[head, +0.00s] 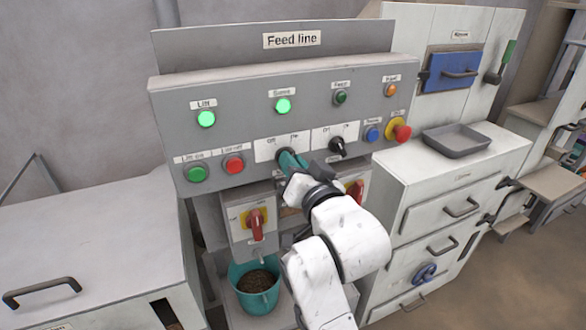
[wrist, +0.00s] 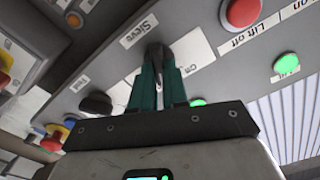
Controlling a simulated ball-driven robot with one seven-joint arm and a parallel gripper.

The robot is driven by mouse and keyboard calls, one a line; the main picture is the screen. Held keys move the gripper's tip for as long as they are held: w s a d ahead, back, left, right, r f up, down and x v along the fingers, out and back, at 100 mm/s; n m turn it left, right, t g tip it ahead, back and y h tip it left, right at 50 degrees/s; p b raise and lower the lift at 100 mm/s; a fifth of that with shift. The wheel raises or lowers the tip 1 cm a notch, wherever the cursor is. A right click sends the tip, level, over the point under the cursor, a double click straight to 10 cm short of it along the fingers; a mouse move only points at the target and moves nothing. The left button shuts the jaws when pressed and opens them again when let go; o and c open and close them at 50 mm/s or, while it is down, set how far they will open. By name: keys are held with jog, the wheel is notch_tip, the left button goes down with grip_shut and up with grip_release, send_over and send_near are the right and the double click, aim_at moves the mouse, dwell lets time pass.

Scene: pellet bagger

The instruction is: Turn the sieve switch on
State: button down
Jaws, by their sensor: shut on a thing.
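The sieve switch (wrist: 158,50) is a dark rotary knob on a white plate marked Off and On. In the wrist view its body sits between the two teal fingers of my gripper (wrist: 158,72), beside the label "Sieve". In the head view my gripper (head: 292,158) is at the left of two rotary switches and hides most of the knob, so its pointing direction is hard to tell. The sieve lamp (head: 283,105) above it glows green. The gripper is shut on the knob.
The lift lamp (head: 206,119) is also green; the feed lamp (head: 340,97) is dark. A second rotary switch (head: 337,146) is close on the right. A red lift-off button (head: 233,164) and red-yellow emergency button (head: 399,131) flank the switches. Red-handled isolators (head: 257,224) sit below.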

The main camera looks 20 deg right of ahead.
jog(key=shift+m, duration=0.5)
jog(key=c, duration=1.1)
grip_release()
jog(key=shift+c, duration=0.2)
jog(key=s+b, duration=0.2)
jog(key=s, duration=0.8)
jog(key=shift+s, duration=0.4)
jog(key=shift+f, duration=0.1)
